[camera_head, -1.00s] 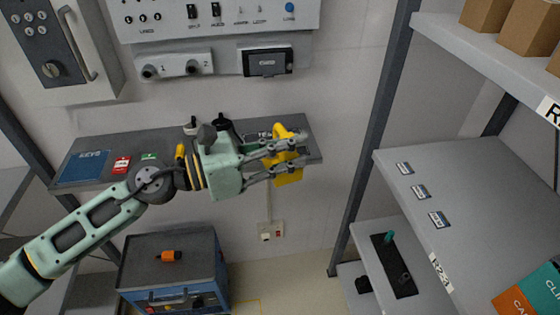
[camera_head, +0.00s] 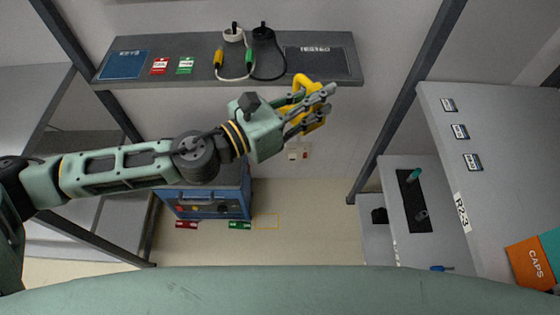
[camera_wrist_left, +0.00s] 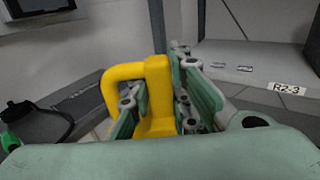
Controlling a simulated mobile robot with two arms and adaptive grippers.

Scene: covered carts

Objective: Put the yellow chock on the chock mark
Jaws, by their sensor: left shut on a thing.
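The yellow chock (camera_head: 303,84), a block with a looped handle, is held between the fingers of my left gripper (camera_head: 316,104). It hangs in the air in front of the wall shelf, touching no surface that I can see. In the left wrist view the chock (camera_wrist_left: 157,85) stands between the finger links, its handle to the left. A thin yellow outlined rectangle on the floor (camera_head: 267,222), right of the blue cart, looks like the chock mark; it appears empty. My right gripper is not in view.
The wall shelf (camera_head: 200,80) carries a blue mat, red and green tags, and cabled plugs. The blue cart (camera_head: 212,205) stands below my arm. Red (camera_head: 186,225) and green (camera_head: 239,225) plates lie by it. A rack (camera_head: 510,190) stands right; floor between is clear.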

